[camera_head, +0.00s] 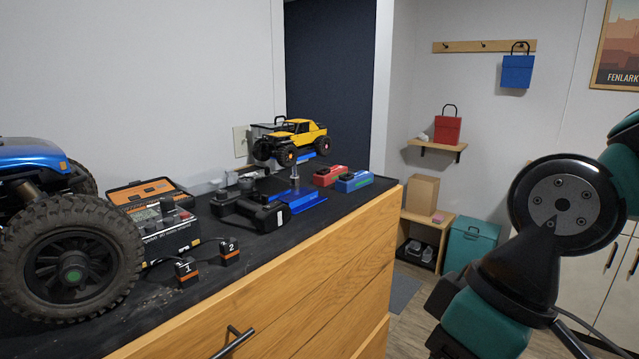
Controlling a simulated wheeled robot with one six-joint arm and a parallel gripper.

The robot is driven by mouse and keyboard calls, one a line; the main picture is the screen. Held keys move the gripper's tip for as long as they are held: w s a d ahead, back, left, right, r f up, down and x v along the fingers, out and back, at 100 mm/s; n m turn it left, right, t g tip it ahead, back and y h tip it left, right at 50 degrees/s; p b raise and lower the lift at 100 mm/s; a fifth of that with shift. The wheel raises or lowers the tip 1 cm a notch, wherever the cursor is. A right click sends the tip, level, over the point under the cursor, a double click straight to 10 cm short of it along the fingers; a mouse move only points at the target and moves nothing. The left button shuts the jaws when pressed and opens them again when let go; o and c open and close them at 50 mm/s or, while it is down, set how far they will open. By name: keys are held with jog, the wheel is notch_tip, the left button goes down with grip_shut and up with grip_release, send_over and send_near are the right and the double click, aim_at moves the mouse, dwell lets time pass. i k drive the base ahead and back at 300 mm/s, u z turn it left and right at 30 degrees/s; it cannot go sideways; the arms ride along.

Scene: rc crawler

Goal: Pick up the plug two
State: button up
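Plug two (229,253) is a small black block with an orange band and a white "2" on top. It stands on the dark top of the wooden drawer cabinet, near the front edge. Plug one (186,272), alike but marked "1", stands just left of it and closer to me. Thin dark cables run behind the plugs toward a black charger box (168,232). My teal and black arm is at the right, well away from the plugs and off the cabinet. My gripper's fingers cannot be made out in this view.
A big-wheeled blue crawler (50,215) fills the left of the top. An orange-edged case (150,191), black tool (250,212), yellow crawler on a blue stand (295,138), and red (330,175) and blue (354,181) packs stand behind. Bare top lies right of plug two.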

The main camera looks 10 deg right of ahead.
aim_at(229, 250)
jog(key=u, duration=0.35)
jog(key=i, duration=0.6)
jog(key=u, duration=0.5)
